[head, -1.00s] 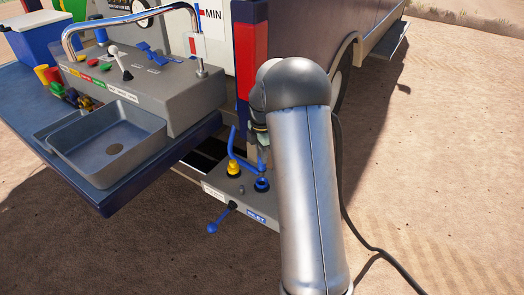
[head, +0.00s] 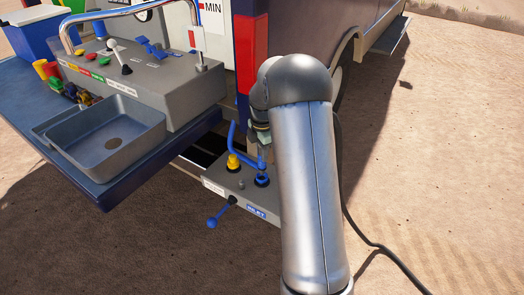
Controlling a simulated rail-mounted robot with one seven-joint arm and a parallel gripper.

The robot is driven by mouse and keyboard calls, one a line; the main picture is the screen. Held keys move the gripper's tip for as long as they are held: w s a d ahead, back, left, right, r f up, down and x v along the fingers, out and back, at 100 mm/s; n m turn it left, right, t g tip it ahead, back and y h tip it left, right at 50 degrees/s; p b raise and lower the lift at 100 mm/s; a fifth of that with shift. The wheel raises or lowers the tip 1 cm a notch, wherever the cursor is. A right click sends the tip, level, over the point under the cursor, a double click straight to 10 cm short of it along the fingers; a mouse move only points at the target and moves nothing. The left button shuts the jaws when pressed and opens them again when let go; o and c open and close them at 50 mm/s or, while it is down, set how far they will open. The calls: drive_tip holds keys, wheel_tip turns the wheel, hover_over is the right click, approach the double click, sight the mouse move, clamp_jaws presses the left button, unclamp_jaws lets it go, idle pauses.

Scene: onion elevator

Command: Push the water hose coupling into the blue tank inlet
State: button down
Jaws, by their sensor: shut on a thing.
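The grey panel (head: 237,205) low beside the vehicle has a blue inlet with a dark ring (head: 262,181) at its right side, by a label reading INLET. A bent blue hose (head: 233,136) runs in front of my gripper (head: 263,150) and down toward the inlet. My gripper is shut on the hose's coupling end, mostly hidden behind hose and arm. The hose end is right over the inlet; I cannot tell whether it is seated or only touching. My arm covers the area to the right.
A yellow fitting (head: 233,161) stands left of the inlet, and a blue-handled lever (head: 222,214) sticks out in front. A grey sink (head: 105,140) and control console (head: 150,75) are on the table to the left. A black cable (head: 360,235) lies on the ground at right.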

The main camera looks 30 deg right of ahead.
drive_tip(key=shift+f, duration=0.2)
drive_tip(key=shift+f+b, duration=0.35)
drive_tip(key=shift+f, duration=0.05)
drive_tip(key=shift+f, duration=0.3)
idle(0.4)
drive_tip(key=shift+f+b, duration=0.35)
drive_tip(key=shift+b, duration=0.05)
drive_tip(key=shift+f, duration=0.25)
drive_tip(key=shift+f, duration=0.25)
drive_tip(key=shift+f+b, duration=0.35)
drive_tip(key=shift+b, duration=0.05)
idle(0.5)
drive_tip(key=c, duration=1.1)
unclamp_jaws()
